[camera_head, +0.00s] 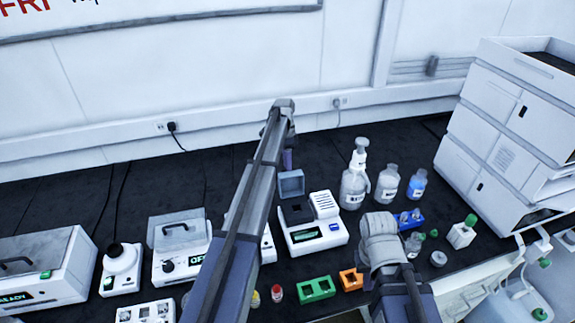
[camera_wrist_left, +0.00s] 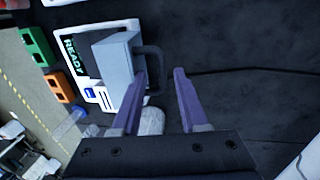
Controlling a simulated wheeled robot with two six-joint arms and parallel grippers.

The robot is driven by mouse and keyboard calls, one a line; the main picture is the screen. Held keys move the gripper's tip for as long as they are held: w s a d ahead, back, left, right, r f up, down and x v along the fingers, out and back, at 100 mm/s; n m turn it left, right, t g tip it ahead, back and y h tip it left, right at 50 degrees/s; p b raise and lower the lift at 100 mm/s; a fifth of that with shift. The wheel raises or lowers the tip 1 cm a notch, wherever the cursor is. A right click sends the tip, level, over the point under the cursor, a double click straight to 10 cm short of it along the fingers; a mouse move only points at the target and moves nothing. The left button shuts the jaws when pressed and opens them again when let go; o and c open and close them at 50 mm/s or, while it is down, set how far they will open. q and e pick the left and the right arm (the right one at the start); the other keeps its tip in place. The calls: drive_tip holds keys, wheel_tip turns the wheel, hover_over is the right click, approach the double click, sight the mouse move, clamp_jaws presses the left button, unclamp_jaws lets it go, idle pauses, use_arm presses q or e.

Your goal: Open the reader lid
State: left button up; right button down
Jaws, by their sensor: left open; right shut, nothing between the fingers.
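The reader (camera_head: 318,236) is a white device with a lit green display and a dark well at its back left. Its grey lid (camera_head: 290,184) stands raised behind the well. In the left wrist view the lid (camera_wrist_left: 114,72) is a grey panel with a dark loop handle (camera_wrist_left: 157,68) on its far side. My left gripper (camera_wrist_left: 161,74) is open, with purple fingers on either side of part of the handle. I cannot tell whether they touch it. In the head view its finger (camera_head: 288,159) shows just behind the lid. My right gripper's fingers are hidden.
Bottles (camera_head: 354,186) stand right of the reader. A green rack (camera_head: 316,289) and an orange rack (camera_head: 351,279) lie in front. Another lidded instrument (camera_head: 180,247) stands to the left, and a tall white stack (camera_head: 505,140) to the right. The dark bench behind the lid is clear.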

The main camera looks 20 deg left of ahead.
use_arm(q)
wheel_tip(320, 180, up, 7)
drive_tip(key=w+p, duration=0.1)
drive_tip(key=p, duration=0.6)
drive_tip(key=shift+a+r, duration=0.15)
drive_tip(key=shift+a, duration=0.25)
use_arm(e)
wheel_tip(320, 180, up, 7)
drive_tip(key=shift+r, duration=0.15)
use_arm(q)
drive_tip(key=shift+w, duration=0.1)
